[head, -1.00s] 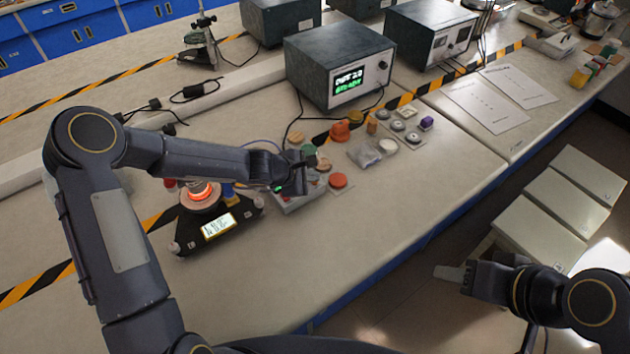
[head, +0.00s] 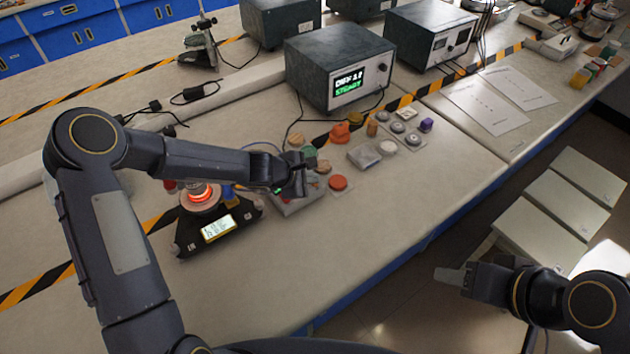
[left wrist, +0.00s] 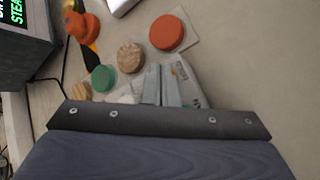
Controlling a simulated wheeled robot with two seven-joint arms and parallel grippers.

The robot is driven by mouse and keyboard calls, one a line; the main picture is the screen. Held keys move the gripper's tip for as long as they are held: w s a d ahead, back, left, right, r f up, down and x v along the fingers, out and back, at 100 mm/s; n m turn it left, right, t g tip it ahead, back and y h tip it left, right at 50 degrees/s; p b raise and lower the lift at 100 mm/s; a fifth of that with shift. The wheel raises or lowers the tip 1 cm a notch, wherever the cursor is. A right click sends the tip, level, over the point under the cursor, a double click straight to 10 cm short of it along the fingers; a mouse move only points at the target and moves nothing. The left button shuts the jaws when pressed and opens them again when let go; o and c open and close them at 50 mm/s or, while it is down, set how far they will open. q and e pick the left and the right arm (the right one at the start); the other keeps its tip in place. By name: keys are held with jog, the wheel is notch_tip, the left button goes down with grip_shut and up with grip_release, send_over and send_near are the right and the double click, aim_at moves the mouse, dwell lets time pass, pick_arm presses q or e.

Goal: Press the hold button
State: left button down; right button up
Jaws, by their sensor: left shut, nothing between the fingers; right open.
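My left gripper (head: 297,188) is shut and empty, low over a grey box (head: 296,208) on the bench. In the left wrist view its closed fingers (left wrist: 164,84) are in front of that pale box (left wrist: 190,92), hiding part of it; I cannot tell whether they touch it. Round buttons lie close by: a red-orange one (left wrist: 166,32), a tan speckled one (left wrist: 131,57) and a green one (left wrist: 104,78). The red-orange button also shows in the head view (head: 338,183). I cannot read which is the hold button. My right gripper (head: 450,277) is open and empty, away from the bench.
A dark instrument box (head: 338,65) has a lit display with "STEADY" in green. A black device (head: 215,230) with a glowing orange top and small screen stands left of the gripper. More buttons and knobs lie right of it. The front bench surface is clear.

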pick_arm(q)
jog(key=shift+d+r+p, duration=0.1)
jog(key=shift+r+p, duration=0.15)
jog(key=shift+p, duration=0.4)
pick_arm(e)
jog(key=shift+s+r, duration=0.1)
jog(key=shift+r, duration=0.1)
pick_arm(q)
jog(key=shift+r, duration=0.1)
pick_arm(e)
jog(key=shift+r, duration=0.15)
pick_arm(q)
jog(key=shift+r+p, duration=0.2)
jog(key=shift+p, duration=0.15)
notch_tip(320, 180, up, 5)
jog(key=p, duration=0.4)
jog(key=shift+f+p, duration=0.1)
jog(key=shift+p, duration=0.2)
jog(key=shift+f, duration=0.1)
pick_arm(e)
notch_tip(320, 180, up, 5)
jog(key=shift+f, duration=0.1)
